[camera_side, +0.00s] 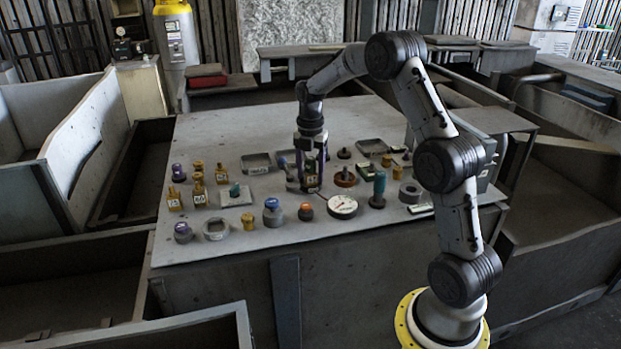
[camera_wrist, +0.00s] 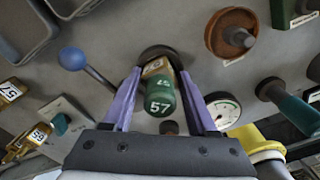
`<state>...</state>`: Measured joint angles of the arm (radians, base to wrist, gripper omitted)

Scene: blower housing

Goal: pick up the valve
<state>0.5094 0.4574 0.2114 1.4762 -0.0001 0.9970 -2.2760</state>
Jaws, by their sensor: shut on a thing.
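The valve (camera_wrist: 160,98) is between the two purple fingers of my gripper (camera_wrist: 159,76) in the wrist view. It has a green rounded end marked 57 and a tan part behind it. My gripper is shut on it. In the side view my gripper (camera_side: 309,180) points down at the middle of the table, and its fingers mostly hide the valve. I cannot tell whether the valve touches the table. A dark round shape (camera_wrist: 158,52) lies just beyond the fingertips in the wrist view.
A white dial gauge (camera_side: 342,206) and a brown knob part (camera_side: 345,178) stand close right of my gripper. A teal-handled part (camera_side: 379,189) is farther right. Several brass fittings (camera_side: 198,190) stand left. Shallow trays (camera_side: 257,163) lie behind.

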